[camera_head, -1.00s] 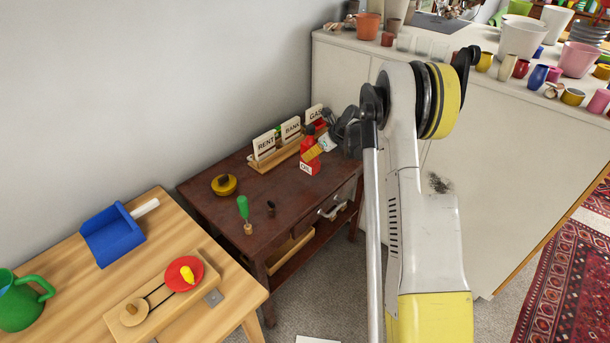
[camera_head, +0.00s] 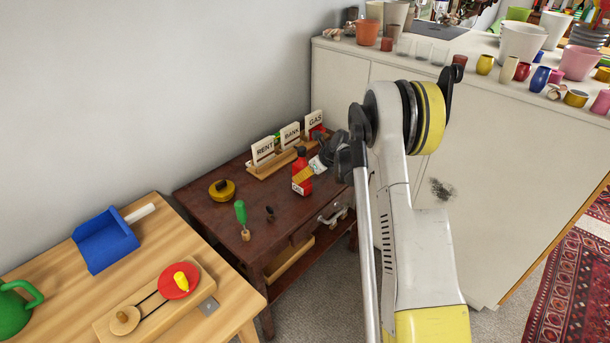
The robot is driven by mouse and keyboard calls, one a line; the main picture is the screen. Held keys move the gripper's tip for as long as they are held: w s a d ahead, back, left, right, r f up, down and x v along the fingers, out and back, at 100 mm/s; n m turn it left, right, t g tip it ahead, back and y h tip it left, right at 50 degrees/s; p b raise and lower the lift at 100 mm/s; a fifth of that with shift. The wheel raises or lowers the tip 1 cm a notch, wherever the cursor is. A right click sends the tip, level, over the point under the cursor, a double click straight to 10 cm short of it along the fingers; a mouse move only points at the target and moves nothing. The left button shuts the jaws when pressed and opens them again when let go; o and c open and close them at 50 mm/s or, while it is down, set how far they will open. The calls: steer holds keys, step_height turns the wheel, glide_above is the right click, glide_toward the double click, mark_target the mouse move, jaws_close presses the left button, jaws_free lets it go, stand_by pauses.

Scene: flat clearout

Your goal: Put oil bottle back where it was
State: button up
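The oil bottle (camera_head: 296,188) is red with a dark cap and a white label, and looks upright. It is at the desk's right part, in front of the letter holder. My gripper (camera_head: 311,168) reaches it from the right, with its white and yellow finger parts against the bottle's side. It appears shut on the bottle, though the far finger is hidden. Whether the bottle's base touches the desk (camera_head: 205,208) cannot be told.
A wooden holder (camera_head: 262,173) with RENT, BANK and GAS cards stands behind the bottle. A yellow round container (camera_head: 222,190) and a green-handled tool (camera_head: 240,212) are on the desk's left. The desk between them and the bottle is mostly clear. A white cabinet (camera_head: 470,160) stands right.

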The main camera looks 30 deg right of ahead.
steer(key=shift+o, duration=0.3)
steer(key=shift+r, duration=0.1)
steer(key=shift+s+r, duration=0.1)
steer(key=shift+r, duration=0.15)
steer(key=p+v, duration=0.4)
steer(key=v, duration=0.7)
steer(key=s+a+r+n+h, duration=0.1)
steer(key=s+a+r+n, duration=1.1)
steer(key=a+r+n, duration=0.35)
steer(key=s+a+n, duration=0.4)
steer(key=s+n, duration=0.4)
steer(key=s, duration=0.2)
steer(key=s+a+r+n+h, duration=0.1)
steer(key=s+a+n, duration=0.3)
steer(key=s+n, duration=0.4)
steer(key=shift+s+a+r+h, duration=0.3)
steer(key=shift+s+a, duration=0.1)
steer(key=shift+s, duration=0.45)
